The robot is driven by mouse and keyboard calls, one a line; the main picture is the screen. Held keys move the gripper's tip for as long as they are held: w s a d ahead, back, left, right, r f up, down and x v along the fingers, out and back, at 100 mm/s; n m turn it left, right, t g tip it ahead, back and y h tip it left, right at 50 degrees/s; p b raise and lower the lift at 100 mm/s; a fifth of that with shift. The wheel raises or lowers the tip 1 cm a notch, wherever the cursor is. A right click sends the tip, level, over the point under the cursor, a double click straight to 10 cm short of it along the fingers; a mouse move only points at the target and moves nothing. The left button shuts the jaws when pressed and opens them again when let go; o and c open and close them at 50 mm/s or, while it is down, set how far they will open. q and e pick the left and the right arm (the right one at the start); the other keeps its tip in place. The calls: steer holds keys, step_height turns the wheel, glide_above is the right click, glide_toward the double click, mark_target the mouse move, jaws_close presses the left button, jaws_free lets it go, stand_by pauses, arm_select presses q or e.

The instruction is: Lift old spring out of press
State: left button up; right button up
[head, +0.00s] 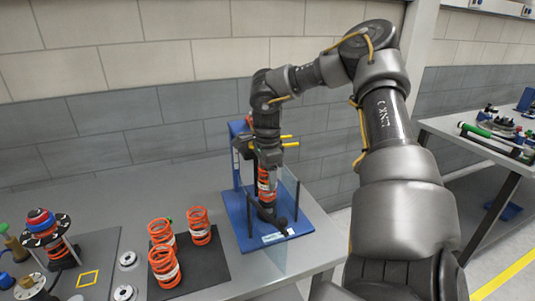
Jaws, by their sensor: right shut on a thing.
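The press (236,205) is a blue frame with a flat base plate and clear side panels, standing on the grey table. The old spring (265,178) is an orange coil with a white band, upright inside the press. My right gripper (266,160) reaches down into the press from above and is shut on the spring's upper part. The spring's lower end is partly hidden by dark parts of the press, so I cannot tell whether it touches the base. My left gripper is not in view.
Several orange springs (164,264) stand on a dark mat (208,268) left of the press. A strut assembly with a red and blue top (42,222) and metal rings (125,293) are at far left. A second bench (456,130) is at right. A wall stands close behind.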

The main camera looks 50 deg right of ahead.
step_height(320, 180, up, 9)
steer(key=shift+f+b, duration=0.15)
steer(key=shift+b, duration=0.3)
steer(key=shift+r+p, duration=0.3)
steer(key=shift+p, duration=0.45)
steer(key=shift+r, duration=0.1)
